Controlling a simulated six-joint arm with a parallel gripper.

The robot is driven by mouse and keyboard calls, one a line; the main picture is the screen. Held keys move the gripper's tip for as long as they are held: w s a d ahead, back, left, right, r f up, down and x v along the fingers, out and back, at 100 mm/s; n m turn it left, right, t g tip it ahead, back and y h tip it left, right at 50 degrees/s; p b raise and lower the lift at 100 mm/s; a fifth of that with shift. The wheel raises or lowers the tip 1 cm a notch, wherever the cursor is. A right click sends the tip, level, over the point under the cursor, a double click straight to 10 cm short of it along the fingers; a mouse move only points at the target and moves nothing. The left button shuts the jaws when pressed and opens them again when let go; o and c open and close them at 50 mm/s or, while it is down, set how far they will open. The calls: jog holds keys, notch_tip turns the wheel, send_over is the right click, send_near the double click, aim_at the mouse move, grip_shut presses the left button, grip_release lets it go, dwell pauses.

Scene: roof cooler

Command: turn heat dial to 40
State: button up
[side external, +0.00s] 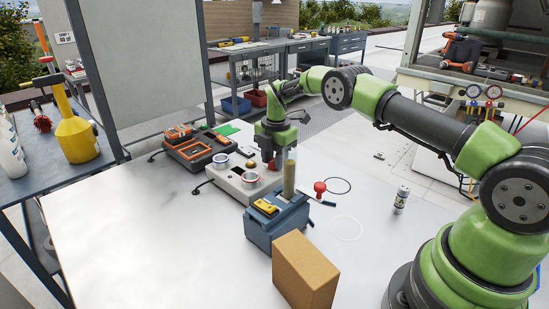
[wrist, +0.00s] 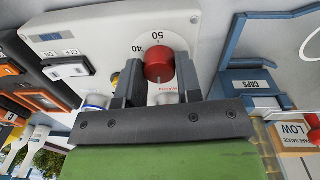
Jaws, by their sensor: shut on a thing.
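The heat dial is a red round knob (wrist: 158,66) on a pale panel (wrist: 105,22) in the wrist view. The numbers 50 and 40 are printed beyond its far edge, 50 straight above it and 40 up to its left. My gripper (wrist: 159,82) has one dark finger on each side of the knob and is shut on it. I cannot tell clearly where the knob points.
An on/off switch (wrist: 66,70) sits left of the dial. A blue box (side external: 276,222) labelled CAPS and a cardboard box (side external: 304,273) stand in front of the unit. An orange-grey device (side external: 197,150) lies behind it. The table's left part is clear.

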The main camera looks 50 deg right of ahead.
aim_at(273, 161)
jog(key=m, duration=1.6)
jog(key=shift+m, duration=0.4)
jog(key=m, duration=0.5)
jog(key=shift+m+g, duration=0.3)
jog(key=shift+m, duration=0.1)
jog(key=o, duration=0.9)
jog(key=shift+o, duration=0.2)
notch_tip(273, 161, up, 10)
jog(key=shift+a, duration=0.25)
